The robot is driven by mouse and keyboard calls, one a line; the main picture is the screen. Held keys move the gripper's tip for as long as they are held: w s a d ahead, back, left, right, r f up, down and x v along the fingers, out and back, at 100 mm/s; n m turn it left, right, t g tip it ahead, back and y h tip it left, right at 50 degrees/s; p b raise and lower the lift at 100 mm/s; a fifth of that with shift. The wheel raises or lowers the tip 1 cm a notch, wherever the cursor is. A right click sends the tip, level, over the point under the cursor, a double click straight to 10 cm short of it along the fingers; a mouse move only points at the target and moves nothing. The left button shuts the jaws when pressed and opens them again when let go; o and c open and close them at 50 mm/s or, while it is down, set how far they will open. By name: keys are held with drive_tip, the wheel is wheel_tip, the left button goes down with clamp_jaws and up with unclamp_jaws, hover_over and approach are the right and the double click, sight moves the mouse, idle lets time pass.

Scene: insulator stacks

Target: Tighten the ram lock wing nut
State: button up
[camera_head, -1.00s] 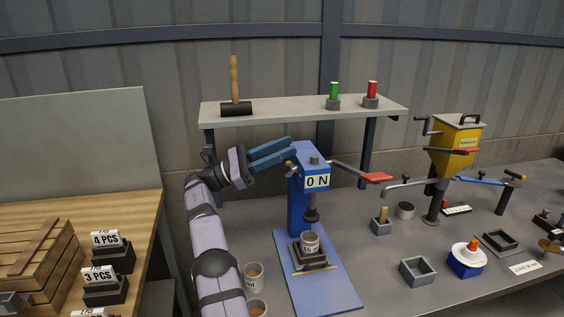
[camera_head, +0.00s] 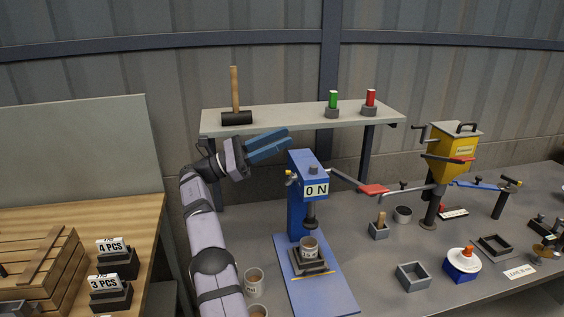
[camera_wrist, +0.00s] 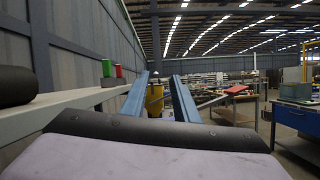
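The blue ram press (camera_head: 297,215) stands on the bench with a "0 N" display (camera_head: 316,190) on its head. A small yellow part that looks like the ram lock wing nut (camera_head: 290,175) sticks out from the head's left side; its angle is too small to tell. My gripper (camera_head: 287,137) is above and slightly left of the press head, apart from the nut. In the wrist view its two blue fingers (camera_wrist: 160,85) are spread with nothing between them. The ram (camera_head: 311,216) hangs above a can (camera_head: 309,246) on the press base.
A shelf (camera_head: 295,119) stands behind, bearing a mallet (camera_head: 236,112), a green button (camera_head: 333,99) and a red one (camera_head: 370,98). The red-ended press lever (camera_head: 373,190) reaches right. A yellow hopper (camera_head: 455,150) stands further right. Crates and count signs are at left.

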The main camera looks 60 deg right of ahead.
drive_tip(key=w+a+r+n+t+p, duration=0.1)
drive_tip(key=w+a+r+t+p, duration=0.15)
drive_tip(key=r+p, duration=0.9)
drive_tip(key=n+t+y, duration=0.1)
drive_tip(key=t+y, duration=0.3)
drive_tip(key=t, duration=0.2)
approach(290, 178)
drive_tip(key=shift+w+d+f+b, duration=0.1)
drive_tip(key=shift+w+d+b, duration=0.05)
drive_tip(key=shift+d+b, duration=0.2)
drive_tip(key=shift+d, duration=0.15)
drive_tip(key=p+x, duration=0.3)
drive_tip(key=x, duration=0.4)
